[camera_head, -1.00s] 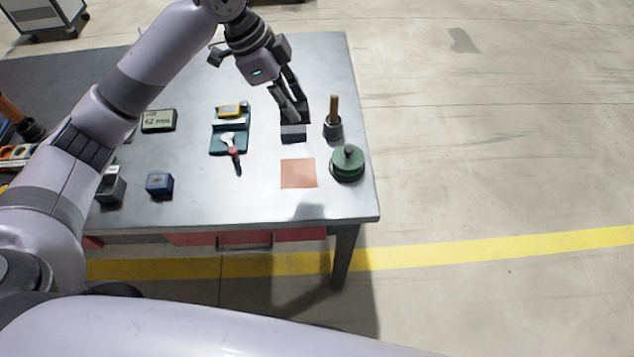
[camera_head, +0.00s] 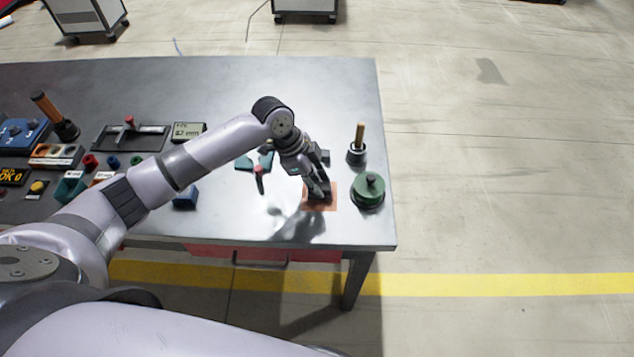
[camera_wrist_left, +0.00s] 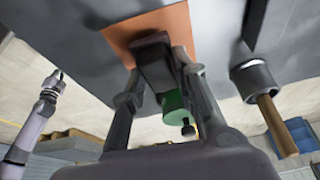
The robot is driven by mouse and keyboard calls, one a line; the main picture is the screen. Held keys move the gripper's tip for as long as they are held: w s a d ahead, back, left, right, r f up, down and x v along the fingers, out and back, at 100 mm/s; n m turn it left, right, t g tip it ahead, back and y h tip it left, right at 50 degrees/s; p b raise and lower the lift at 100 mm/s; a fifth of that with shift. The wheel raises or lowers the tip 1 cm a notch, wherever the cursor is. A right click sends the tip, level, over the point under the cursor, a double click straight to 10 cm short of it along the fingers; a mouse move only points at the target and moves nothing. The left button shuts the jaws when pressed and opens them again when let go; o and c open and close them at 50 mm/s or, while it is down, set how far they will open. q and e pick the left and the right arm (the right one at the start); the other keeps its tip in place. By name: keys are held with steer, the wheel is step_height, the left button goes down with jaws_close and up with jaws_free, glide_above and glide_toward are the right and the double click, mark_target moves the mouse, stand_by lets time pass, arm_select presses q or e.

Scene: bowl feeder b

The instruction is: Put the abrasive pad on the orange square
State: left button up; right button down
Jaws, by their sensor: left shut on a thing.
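The orange square (camera_head: 333,206) lies flat on the grey table near its front right corner. My left gripper (camera_head: 319,191) points down over it, shut on the dark abrasive pad (camera_wrist_left: 155,62). In the left wrist view the pad sits between the two fingers, against the orange square (camera_wrist_left: 183,24) behind it. The fingers and the pad hide part of the square. I cannot tell whether the pad touches it. My right gripper (camera_wrist_left: 56,78) appears small at the left of the wrist view; its jaws are too small to read.
A green lidded round thing (camera_head: 367,191) stands close to the right of the square. A wooden-handled tool in a dark holder (camera_head: 357,153) stands behind it. A dark block (camera_head: 325,156) is partly hidden behind my gripper. A blue block (camera_head: 186,197) stands left.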

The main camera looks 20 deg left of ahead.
arm_select(q)
steer(key=shift+f, duration=0.6)
arm_select(e)
steer(key=shift+a+r, duration=0.1)
steer(key=shift+a, duration=0.05)
steer(key=shift+a, duration=0.1)
arm_select(q)
steer(key=shift+f, duration=0.1)
steer(key=o, duration=1.1)
arm_select(e)
steer(key=shift+w+a, duration=0.15)
steer(key=shift+a, duration=0.1)
